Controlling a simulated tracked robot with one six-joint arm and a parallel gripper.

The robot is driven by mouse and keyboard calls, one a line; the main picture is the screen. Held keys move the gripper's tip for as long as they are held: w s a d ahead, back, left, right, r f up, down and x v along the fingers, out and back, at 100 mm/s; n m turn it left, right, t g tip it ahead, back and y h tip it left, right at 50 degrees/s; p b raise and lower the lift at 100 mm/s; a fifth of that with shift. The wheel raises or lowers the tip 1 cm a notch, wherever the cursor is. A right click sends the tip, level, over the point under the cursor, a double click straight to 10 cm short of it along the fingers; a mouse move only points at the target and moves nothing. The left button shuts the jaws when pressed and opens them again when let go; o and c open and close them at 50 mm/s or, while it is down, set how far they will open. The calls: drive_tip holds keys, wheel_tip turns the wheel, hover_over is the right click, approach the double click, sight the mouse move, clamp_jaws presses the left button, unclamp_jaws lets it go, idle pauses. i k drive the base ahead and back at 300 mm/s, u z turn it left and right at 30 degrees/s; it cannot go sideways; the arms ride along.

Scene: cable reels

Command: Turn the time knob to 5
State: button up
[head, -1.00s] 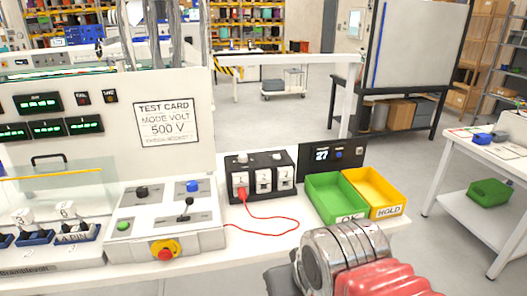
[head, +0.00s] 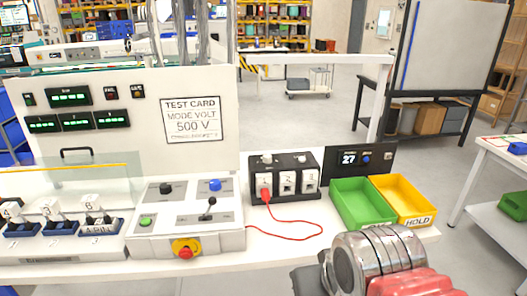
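A grey control box (head: 232,242) stands on the white bench in the head view. It carries a black knob (head: 166,188), a blue button (head: 215,185), a small black lever, a green button (head: 146,221) and a red stop button on a yellow base (head: 185,248). The markings are too small to read, so I cannot tell which control is the time knob or its setting. Part of my arm, silver and red, fills the bottom right, apart from the box. My gripper is not in view.
Behind the box stands a white panel with green displays and a test card (head: 195,120) reading 500 V. To its right are a black socket block (head: 283,163) with a red cable (head: 300,236), a green bin (head: 362,205) and a yellow HOLD bin (head: 404,200).

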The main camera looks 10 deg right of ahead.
sight(267, 158)
drive_tip(key=i, duration=0.95)
drive_tip(key=z, duration=0.05)
